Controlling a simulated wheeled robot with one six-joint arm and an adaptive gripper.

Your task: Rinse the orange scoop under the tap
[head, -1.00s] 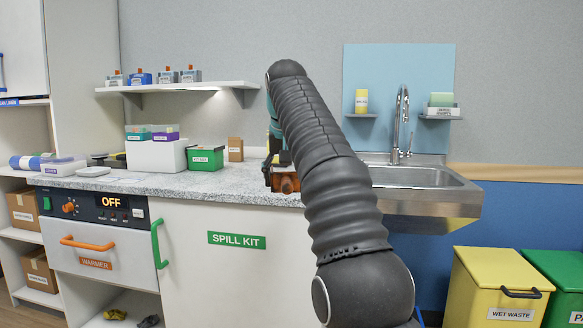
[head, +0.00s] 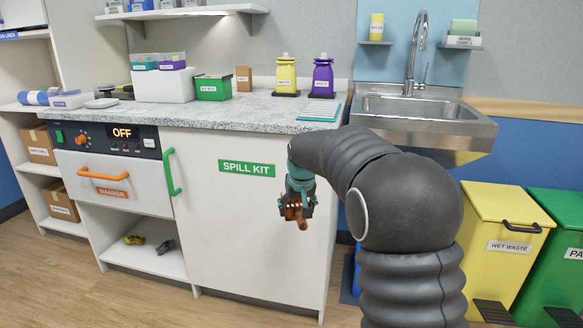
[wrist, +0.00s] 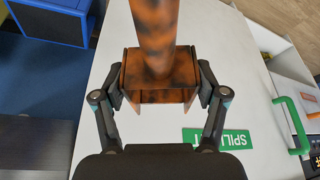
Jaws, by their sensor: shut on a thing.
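My gripper (head: 297,203) is in front of the white cabinet door, below the counter edge and left of the sink. In the wrist view it (wrist: 160,88) is shut on the orange scoop (wrist: 155,35), with a finger on each side of its block-like part. The scoop has dark blotches over its orange surface. In the head view only a small part of the scoop (head: 301,220) shows below the fingers. The tap (head: 415,58) stands over the steel sink (head: 470,128) at the right. I cannot see water running from it.
Yellow (head: 286,77) and purple (head: 322,78) bottles stand on the counter (head: 225,115), near a teal-striped mat (head: 320,111). A green handle (head: 173,172) sticks out left of the cabinet door. A yellow bin (head: 500,225) and a green bin (head: 560,240) stand below right of the sink.

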